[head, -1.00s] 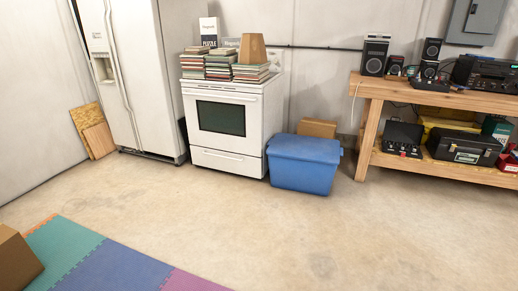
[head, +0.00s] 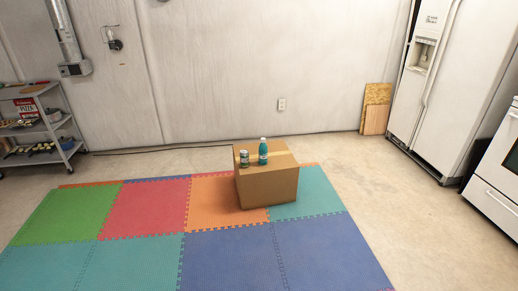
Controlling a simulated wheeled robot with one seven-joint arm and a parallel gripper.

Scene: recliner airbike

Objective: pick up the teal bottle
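The teal bottle (head: 263,152) stands upright on top of a brown cardboard box (head: 268,188), near the middle of the head view. My gripper is not in view.
The box rests on colored foam floor mats (head: 150,252). A grey shelf cart (head: 42,125) stands at the far left. A white fridge (head: 432,85) and white stove (head: 498,165) stand at the right. Boards (head: 375,108) lean on the wall. The floor between box and fridge is clear.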

